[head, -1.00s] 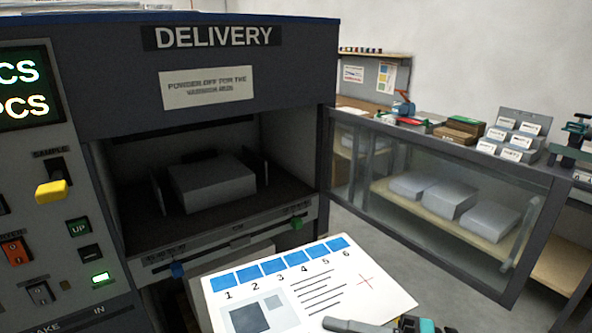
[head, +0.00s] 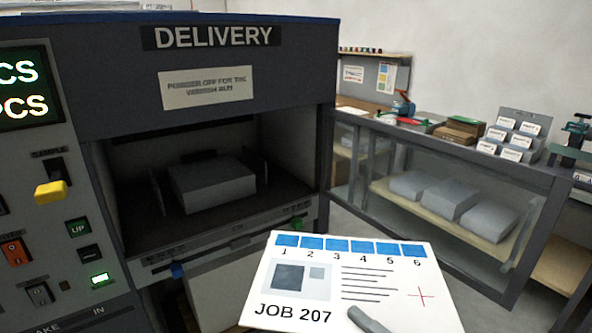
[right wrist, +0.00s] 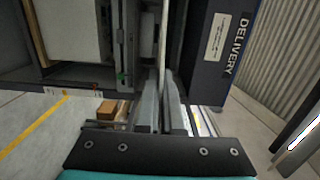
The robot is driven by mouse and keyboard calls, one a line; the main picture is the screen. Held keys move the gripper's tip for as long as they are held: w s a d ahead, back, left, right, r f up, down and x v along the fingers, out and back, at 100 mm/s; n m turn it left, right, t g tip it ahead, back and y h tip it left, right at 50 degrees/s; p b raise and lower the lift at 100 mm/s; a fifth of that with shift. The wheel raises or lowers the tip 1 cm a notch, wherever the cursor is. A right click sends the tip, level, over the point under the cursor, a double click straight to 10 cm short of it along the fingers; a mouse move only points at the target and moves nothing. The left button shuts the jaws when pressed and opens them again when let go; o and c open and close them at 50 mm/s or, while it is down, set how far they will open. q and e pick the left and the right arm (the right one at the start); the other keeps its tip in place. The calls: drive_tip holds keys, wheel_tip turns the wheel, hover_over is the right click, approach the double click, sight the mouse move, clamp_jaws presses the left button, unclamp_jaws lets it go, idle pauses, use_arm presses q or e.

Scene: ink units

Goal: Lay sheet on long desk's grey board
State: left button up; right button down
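The sheet (head: 375,285) is white, with a row of blue patches numbered 1 to 6, a picture block, text lines, a red cross and "JOB 207". It is held in the air in front of the delivery opening. My right gripper (head: 366,319) is shut on its near edge; only a grey finger shows there. In the right wrist view the fingers (right wrist: 160,108) pinch the sheet (right wrist: 163,45), which shows edge-on as a thin strip. I cannot make out the long desk's grey board for sure. My left gripper is out of view.
The press delivery unit (head: 225,95) fills the left, with a grey stack (head: 212,188) inside. A glass-fronted cabinet (head: 440,190) at right has several grey bundles inside and boxes and cards on top. An upright grey panel (head: 365,88) with papers stands at the back.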

drive_tip(key=d+f+m+t+h+b, duration=0.2)
drive_tip(key=d+m+h, duration=0.4)
drive_tip(key=h, duration=0.5)
wheel_tip(320, 180, down, 2)
drive_tip(key=shift+s+f+m+t+b, duration=0.15)
drive_tip(key=shift+s+m+t+b, duration=0.2)
drive_tip(key=shift+m+t, duration=0.5)
